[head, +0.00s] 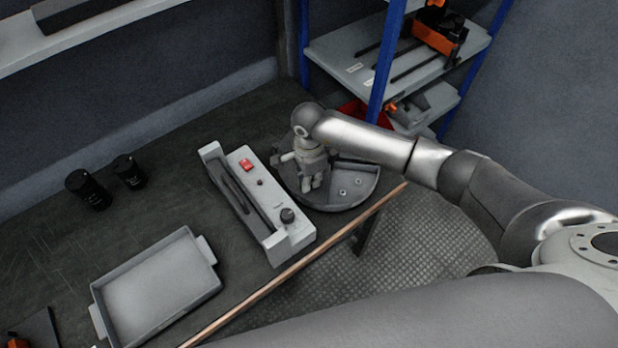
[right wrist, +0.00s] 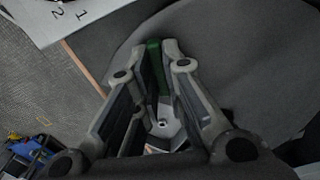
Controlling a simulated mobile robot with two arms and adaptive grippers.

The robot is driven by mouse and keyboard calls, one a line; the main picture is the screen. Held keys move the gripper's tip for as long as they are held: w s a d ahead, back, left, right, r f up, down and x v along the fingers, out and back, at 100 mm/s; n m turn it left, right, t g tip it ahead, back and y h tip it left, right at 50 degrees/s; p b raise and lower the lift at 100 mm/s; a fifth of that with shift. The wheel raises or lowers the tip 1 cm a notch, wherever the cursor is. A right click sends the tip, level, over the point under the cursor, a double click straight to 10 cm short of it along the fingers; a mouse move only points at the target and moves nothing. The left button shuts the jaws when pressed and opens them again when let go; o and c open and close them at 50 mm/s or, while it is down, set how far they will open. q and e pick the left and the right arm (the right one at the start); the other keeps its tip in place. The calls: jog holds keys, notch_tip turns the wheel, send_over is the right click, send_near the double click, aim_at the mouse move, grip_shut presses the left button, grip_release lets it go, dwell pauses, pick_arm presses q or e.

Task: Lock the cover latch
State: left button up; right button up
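My right gripper (head: 313,184) points down over the round grey tray-like cover (head: 345,200) at the table's right end. In the right wrist view, its two fingers (right wrist: 157,52) stand close on either side of a green handle (right wrist: 154,66), which looks like the latch lever. The fingers look shut on it. A pale metal piece (right wrist: 165,126) shows below the green part, between the fingers. The green handle is hidden in the head view, so I cannot tell the latch's position there. My left gripper is out of view.
A white device (head: 262,205) with a red button and dark knob stands left of the round piece. A grey tray (head: 160,285) and black cylinders (head: 88,190) sit farther left. A blue-post shelf (head: 385,55) stands behind.

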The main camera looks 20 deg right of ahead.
grip_shut()
jog(key=m+b, duration=0.2)
jog(key=m, duration=0.1)
jog(key=shift+f+m, duration=0.1)
jog(key=shift+m, duration=0.3)
jog(key=m+b, duration=0.2)
jog(key=m, duration=0.4)
jog(key=shift+b, duration=0.4)
jog(key=m+b, duration=0.1)
jog(key=m, duration=0.5)
jog(key=o, duration=0.7)
grip_release()
jog(key=shift+r, duration=0.2)
